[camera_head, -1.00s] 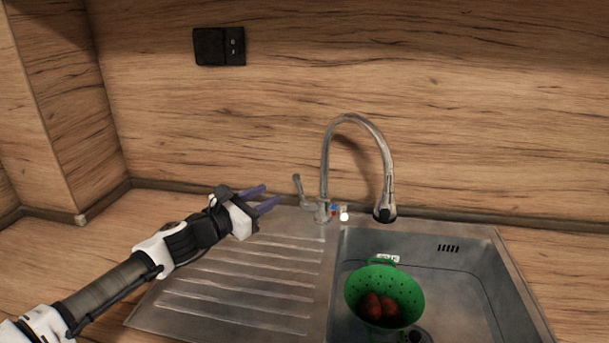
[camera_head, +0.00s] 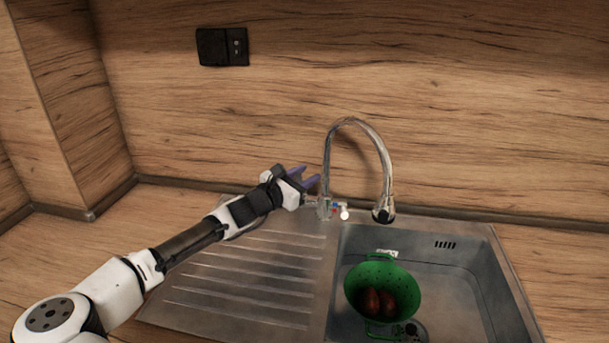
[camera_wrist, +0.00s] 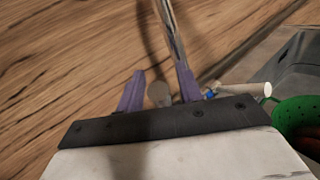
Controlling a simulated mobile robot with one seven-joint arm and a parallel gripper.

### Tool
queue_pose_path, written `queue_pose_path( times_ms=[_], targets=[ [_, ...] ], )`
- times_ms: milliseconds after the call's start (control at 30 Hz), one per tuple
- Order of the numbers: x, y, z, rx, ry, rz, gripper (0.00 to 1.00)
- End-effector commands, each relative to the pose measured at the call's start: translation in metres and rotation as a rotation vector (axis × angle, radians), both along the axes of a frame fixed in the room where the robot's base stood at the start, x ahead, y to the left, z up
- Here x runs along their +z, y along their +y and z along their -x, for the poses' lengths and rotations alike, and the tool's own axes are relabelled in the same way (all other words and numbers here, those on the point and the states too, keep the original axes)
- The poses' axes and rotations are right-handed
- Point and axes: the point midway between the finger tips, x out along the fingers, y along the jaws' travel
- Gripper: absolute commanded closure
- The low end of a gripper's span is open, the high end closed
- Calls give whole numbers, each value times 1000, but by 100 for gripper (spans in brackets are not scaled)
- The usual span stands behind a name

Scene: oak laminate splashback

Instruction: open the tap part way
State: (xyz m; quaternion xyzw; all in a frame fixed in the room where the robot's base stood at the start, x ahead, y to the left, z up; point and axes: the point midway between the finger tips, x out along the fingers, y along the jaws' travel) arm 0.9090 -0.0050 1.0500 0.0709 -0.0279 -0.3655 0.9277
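The tap (camera_head: 326,160) is a chrome swan-neck with its spout end over the sink bowl. Its base carries small red and blue marks. My gripper (camera_head: 311,178) is at the left side of the tap, just above its base, and hides the tap's lever in the head view. In the wrist view my gripper (camera_wrist: 159,78) has its two purple fingers apart. The rounded grey end of the lever (camera_wrist: 158,94) shows between them, and I cannot tell whether either finger touches it. The tap's pipe (camera_wrist: 173,35) rises behind the right finger.
A green colander (camera_head: 384,275) with reddish-brown items (camera_head: 371,300) stands in the sink bowl (camera_head: 455,285). The ribbed drainboard (camera_head: 250,285) lies under my arm. A black socket (camera_head: 222,46) is on the wood splashback.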

Motion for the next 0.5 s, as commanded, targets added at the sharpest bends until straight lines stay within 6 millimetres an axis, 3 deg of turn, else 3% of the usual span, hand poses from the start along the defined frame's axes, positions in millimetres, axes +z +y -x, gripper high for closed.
queue_pose_path(
  times_ms=[67,333,500],
  targets=[
    [0,0,0,0,0,0,64],
    [0,0,0,0,1,1,98],
    [0,0,0,0,1,1,100]
  ],
)
